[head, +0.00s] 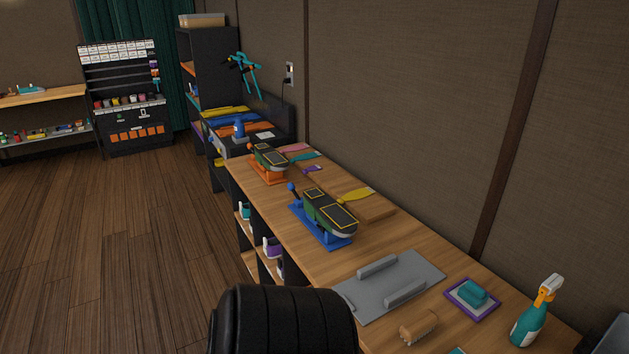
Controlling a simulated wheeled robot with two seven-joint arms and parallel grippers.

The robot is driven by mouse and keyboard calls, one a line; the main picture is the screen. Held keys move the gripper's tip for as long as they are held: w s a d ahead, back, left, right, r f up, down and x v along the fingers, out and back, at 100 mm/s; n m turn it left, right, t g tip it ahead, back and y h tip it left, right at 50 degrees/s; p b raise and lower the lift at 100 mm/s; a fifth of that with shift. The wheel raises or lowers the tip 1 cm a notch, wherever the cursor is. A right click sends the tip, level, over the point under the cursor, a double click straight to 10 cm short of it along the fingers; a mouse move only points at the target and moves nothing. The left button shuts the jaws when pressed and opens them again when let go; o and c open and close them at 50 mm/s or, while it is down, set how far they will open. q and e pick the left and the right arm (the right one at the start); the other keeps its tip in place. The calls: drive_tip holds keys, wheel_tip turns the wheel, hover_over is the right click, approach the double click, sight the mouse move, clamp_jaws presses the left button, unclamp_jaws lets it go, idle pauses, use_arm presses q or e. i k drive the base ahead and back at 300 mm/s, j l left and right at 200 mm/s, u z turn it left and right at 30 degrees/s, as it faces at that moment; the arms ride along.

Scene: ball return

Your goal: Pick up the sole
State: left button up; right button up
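No thing in view is marked as the sole. A yellow flat piece with a rounded, sole-like outline (355,195) lies on the wooden workbench, against or on a brown block (371,211); I cannot tell which. A dark green and black shoe-like form (330,211) with yellow-outlined patches on top is held on a blue stand (317,233). A similar form (269,157) is on an orange stand (268,175) farther back. Small flat pink (296,149), teal (305,157) and purple (312,168) pieces lie behind it. Neither gripper is in view.
The long workbench (275,220) runs along the right wall. Nearer on it are a grey plate with two bars (390,283), a wooden brush (418,328), a purple tray (458,301) with a teal block, and a spray bottle (530,322). Open floor (100,250) lies left.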

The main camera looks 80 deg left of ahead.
sight(363, 193)
drive_tip(key=u, duration=2.25)
